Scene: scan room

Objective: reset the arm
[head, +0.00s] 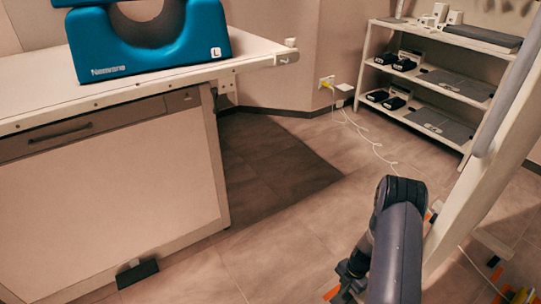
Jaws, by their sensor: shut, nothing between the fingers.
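My arm rises at the bottom centre-right of the head view, a thick dark link bent at a rounded joint near its top. My gripper (345,287) is low in the picture, just left of that link and partly cut off by the bottom edge. It is small and dark with orange marks, and it is shut with nothing held. It hangs over the tiled floor (290,245), apart from the furniture.
A white counter (110,195) fills the left, with a blue padded headrest (150,45) on top. A white shelf (425,80) with dark devices stands at the back right. A pale slanted post (465,185) is close on the right. A white cable (365,135) crosses the floor.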

